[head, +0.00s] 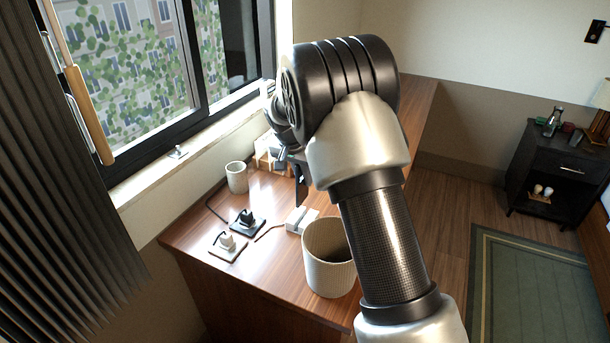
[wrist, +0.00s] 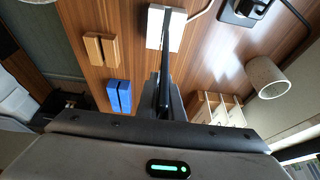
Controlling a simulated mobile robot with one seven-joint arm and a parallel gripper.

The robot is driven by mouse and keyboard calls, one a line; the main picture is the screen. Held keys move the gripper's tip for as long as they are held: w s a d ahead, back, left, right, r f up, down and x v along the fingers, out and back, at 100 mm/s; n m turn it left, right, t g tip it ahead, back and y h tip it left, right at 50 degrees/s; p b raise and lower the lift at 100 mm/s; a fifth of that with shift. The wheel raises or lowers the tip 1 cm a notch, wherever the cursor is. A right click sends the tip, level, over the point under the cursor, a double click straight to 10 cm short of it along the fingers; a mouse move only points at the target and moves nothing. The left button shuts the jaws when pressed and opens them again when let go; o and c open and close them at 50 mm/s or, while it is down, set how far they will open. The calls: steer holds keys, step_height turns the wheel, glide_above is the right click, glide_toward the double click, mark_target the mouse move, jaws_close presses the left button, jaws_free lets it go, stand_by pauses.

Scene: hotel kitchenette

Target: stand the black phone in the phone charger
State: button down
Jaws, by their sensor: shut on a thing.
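The black phone (head: 301,187) hangs upright, long side down, from my gripper (head: 286,160), which is partly hidden behind my arm in the head view. In the wrist view my gripper (wrist: 163,88) is shut on the phone (wrist: 165,62), seen edge-on as a thin dark strip. The phone charger (head: 300,221) is a small white block with a cable on the desk. In the wrist view the charger (wrist: 155,38) lies behind the phone's far end. The phone's lower end is close to the charger; I cannot tell if they touch.
A ribbed bin (head: 328,270) stands just in front of the charger. A black plug-topped plate (head: 246,222), a pale one (head: 227,243) and a cup (head: 237,177) are to its left. A wooden rack (wrist: 210,108), brown blocks (wrist: 101,49) and blue blocks (wrist: 118,97) lie nearby.

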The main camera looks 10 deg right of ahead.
mark_target(305, 199)
steer(key=shift+f+b, duration=2.35)
steer(key=shift+f, duration=1.65)
steer(key=c, duration=1.8)
jaws_free()
